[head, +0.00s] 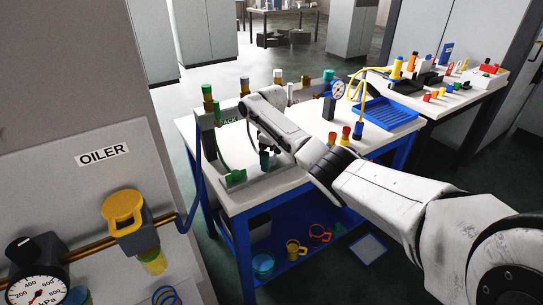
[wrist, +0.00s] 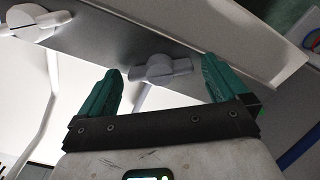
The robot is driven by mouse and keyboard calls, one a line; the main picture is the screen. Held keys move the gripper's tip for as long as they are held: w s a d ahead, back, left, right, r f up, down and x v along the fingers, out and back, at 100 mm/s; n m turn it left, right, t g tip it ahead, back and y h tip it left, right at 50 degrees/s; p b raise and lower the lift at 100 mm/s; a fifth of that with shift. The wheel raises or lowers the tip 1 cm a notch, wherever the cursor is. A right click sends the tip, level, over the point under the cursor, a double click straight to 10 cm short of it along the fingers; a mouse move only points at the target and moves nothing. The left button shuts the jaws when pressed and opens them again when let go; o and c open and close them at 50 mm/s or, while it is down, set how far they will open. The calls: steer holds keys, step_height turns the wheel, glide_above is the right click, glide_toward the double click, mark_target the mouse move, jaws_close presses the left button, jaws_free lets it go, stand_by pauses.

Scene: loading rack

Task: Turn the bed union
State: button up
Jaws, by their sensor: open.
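A grey winged union (wrist: 162,69) sits on a flat grey bar in the wrist view. It lies between and just ahead of the fingertips of my gripper (wrist: 161,66). My gripper is open, with a green finger on each side, and no grip on the union shows. A second, similar winged fitting (wrist: 36,22) is on the same bar at the upper left. I cannot read a label on either, so I cannot tell by name which is the bed union. In the head view my arm hides much of the rack (head: 236,181) on the table.
The white-topped table (head: 240,202) holds the rack, a gauge (head: 338,90) and a blue tray (head: 390,115). Mugs (head: 296,248) stand on its lower shelf. An oiler panel (head: 103,154) is close at the left. A second bench (head: 445,100) stands at the right.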

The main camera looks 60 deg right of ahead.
steer(key=shift+c, duration=0.2)
steer(key=c, duration=0.9)
steer(key=shift+m, duration=0.3)
steer(key=shift+r+m+p, duration=0.1)
steer(key=shift+m+p, duration=0.65)
steer(key=shift+m, duration=0.15)
steer(key=shift+m+p, duration=0.5)
steer(key=shift+m, duration=1.6)
steer(key=o, duration=0.9)
